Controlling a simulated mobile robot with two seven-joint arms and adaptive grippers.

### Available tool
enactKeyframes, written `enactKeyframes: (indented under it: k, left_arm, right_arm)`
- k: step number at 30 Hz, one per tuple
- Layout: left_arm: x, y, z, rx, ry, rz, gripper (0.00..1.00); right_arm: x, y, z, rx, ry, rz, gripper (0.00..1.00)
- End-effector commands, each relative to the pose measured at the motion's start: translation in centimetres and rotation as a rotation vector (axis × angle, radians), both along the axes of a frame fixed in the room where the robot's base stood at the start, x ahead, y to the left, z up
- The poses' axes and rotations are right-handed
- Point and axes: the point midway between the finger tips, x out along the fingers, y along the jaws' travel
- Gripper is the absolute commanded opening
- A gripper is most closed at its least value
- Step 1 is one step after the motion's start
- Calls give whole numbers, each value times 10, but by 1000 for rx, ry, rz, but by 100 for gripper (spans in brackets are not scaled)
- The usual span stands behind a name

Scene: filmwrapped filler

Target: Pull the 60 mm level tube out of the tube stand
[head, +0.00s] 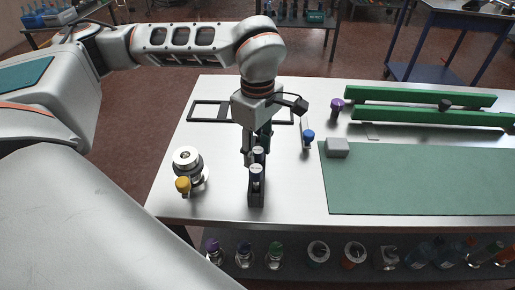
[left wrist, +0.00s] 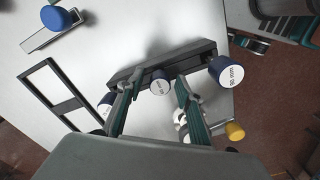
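The dark tube stand (head: 256,200) stands near the table's front edge, holding blue-capped tubes in a row. In the left wrist view, the middle tube (left wrist: 160,86) has a white top whose small label seems to read 60 mm. A tube marked 90 mm (left wrist: 229,71) stands at the right end of the stand (left wrist: 198,54). The third tube (left wrist: 106,102) is partly hidden behind a finger. My left gripper (left wrist: 157,82) points down, open, with its fingers on either side of the middle tube; contact cannot be told. My right gripper is not in view.
A round metal piece (head: 187,160) and a yellow-capped item (head: 183,186) stand left of the stand. A black frame (head: 207,110) lies behind. A blue-topped item (head: 308,137), grey block (head: 338,148), green mat (head: 420,180) and green beams (head: 420,97) are to the right.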

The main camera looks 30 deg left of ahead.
Motion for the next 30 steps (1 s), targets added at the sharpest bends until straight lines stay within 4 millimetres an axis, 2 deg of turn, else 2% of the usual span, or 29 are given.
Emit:
enactKeyframes:
  k: [1, 3, 4, 6, 7, 9, 30]
  left_arm:
    - [0, 0, 0, 0, 0, 0, 19]
    - [0, 0, 0, 0, 0, 0, 1]
    - [0, 0, 0, 0, 0, 0, 0]
    - [0, 0, 0, 0, 0, 0, 0]
    - [0, 0, 0, 0, 0, 0, 12]
    - [0, 0, 0, 0, 0, 0, 0]
    - [0, 0, 8, 0, -1, 0, 0]
  right_arm:
    - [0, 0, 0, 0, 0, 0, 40]
    - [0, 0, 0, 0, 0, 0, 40]
    - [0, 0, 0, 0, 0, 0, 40]
    - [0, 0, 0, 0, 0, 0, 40]
    - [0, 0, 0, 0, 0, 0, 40]
    - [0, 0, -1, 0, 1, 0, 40]
    - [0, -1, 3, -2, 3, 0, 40]
